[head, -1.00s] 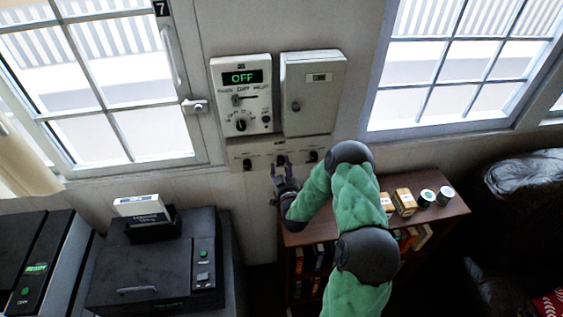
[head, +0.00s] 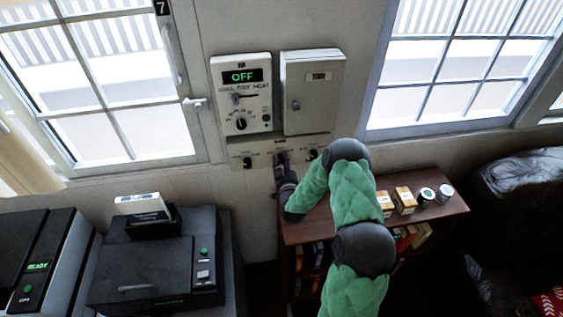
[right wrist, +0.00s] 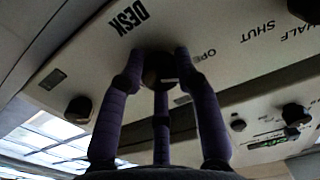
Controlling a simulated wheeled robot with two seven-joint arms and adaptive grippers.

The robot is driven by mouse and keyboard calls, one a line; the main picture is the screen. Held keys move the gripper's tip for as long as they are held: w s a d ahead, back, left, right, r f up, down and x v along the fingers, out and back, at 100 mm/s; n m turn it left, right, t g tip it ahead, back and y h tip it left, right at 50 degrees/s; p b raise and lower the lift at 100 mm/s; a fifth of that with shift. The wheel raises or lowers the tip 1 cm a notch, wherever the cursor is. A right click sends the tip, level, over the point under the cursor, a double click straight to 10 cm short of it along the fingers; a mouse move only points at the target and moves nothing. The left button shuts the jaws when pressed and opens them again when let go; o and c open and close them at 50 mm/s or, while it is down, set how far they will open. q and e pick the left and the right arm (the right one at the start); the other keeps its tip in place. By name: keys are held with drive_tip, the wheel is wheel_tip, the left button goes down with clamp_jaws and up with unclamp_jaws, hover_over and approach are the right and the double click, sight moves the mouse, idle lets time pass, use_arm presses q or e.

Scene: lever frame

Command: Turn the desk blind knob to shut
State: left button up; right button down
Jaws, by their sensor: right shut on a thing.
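The desk blind knob (right wrist: 160,69) is a dark round knob beside the word DESK in the right wrist view. It is the middle knob of a pale strip panel (head: 263,145) on the wall in the head view. My right gripper (head: 281,161) reaches up to it from below. In the right wrist view its purple fingers (right wrist: 160,80) are shut around the knob. The fingers and shadow hide much of the knob, so I cannot tell where it points. The words HALF and SHUT show to the right there. My left gripper is not in view.
A left knob (head: 247,163) and a right knob (head: 313,154) flank it closely. Above are a control box (head: 241,95) reading OFF and a grey cabinet (head: 315,92). A bookcase (head: 445,205) with small boxes and cans stands below right; a black machine (head: 150,265) stands below left.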

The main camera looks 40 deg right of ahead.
drive_tip(key=shift+a+f+b, duration=0.1)
drive_tip(key=shift+f+b, duration=0.2)
drive_tip(key=shift+f, duration=0.05)
idle(0.3)
drive_tip(key=shift+f+m+b, duration=0.1)
drive_tip(key=shift+m+b, duration=0.6)
drive_tip(key=shift+b, duration=0.2)
drive_tip(key=m+b, duration=2.1)
drive_tip(key=b, duration=1.2)
drive_tip(key=shift+a, duration=0.1)
drive_tip(key=shift+r+m+b, duration=0.25)
drive_tip(key=shift+m+b, duration=0.45)
drive_tip(key=shift+b, duration=0.25)
drive_tip(key=shift+r, duration=0.1)
